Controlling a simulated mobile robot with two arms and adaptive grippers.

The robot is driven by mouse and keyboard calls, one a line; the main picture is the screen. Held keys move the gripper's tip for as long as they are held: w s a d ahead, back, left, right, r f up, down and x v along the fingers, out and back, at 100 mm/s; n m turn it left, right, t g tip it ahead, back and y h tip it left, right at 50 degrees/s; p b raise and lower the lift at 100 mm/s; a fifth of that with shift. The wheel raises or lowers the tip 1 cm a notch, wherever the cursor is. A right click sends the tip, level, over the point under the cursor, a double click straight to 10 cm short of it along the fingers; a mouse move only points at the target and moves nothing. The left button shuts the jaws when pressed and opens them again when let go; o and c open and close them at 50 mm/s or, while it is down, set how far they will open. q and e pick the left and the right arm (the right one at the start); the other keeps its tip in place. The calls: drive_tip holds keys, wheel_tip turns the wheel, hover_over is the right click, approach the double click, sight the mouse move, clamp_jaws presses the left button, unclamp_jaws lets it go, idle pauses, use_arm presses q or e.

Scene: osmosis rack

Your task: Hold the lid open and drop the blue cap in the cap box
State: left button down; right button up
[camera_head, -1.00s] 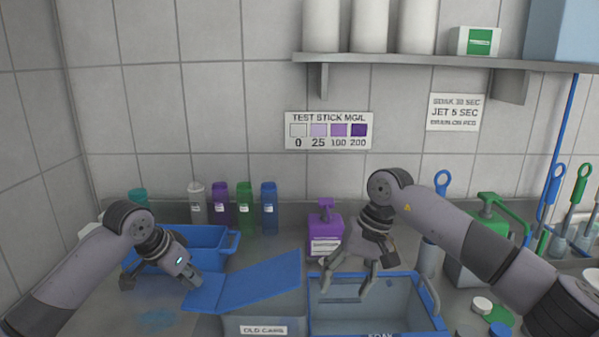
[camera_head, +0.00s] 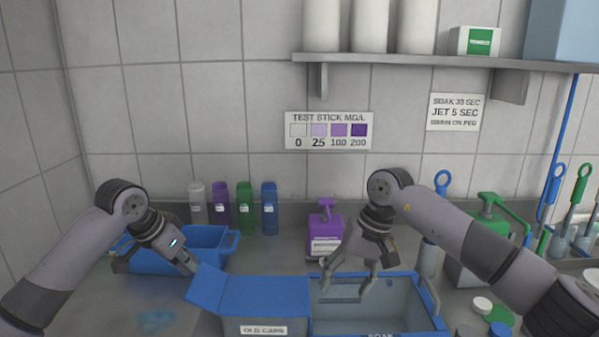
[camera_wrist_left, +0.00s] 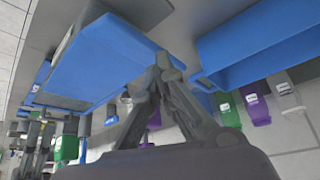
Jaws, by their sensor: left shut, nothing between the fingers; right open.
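The cap box (camera_head: 234,328), labelled OLD CAPS, stands at the front centre. Its blue lid (camera_head: 265,294) lies across its top, with a blue flap (camera_head: 207,286) sloping down at the left; the box's inside is hidden. My left gripper (camera_head: 193,268) is shut and empty at the flap's upper edge; I cannot tell if it touches. In the left wrist view, its closed fingertips (camera_wrist_left: 166,66) are beside the blue lid (camera_wrist_left: 95,62). A blue cap (camera_head: 500,330) lies at the front right, partly cut off. My right gripper (camera_head: 346,292) is open and empty over the soak basin.
The SOAK basin (camera_head: 432,315) adjoins the cap box on the right. A white cap (camera_head: 482,304), a green cap and a grey one lie near the blue cap. A blue bin (camera_head: 215,237) stands behind my left gripper; bottles and a purple pump dispenser (camera_head: 325,226) line the wall.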

use_arm(q)
drive_tip(key=shift+a+r, duration=0.15)
drive_tip(key=shift+r, duration=1.25)
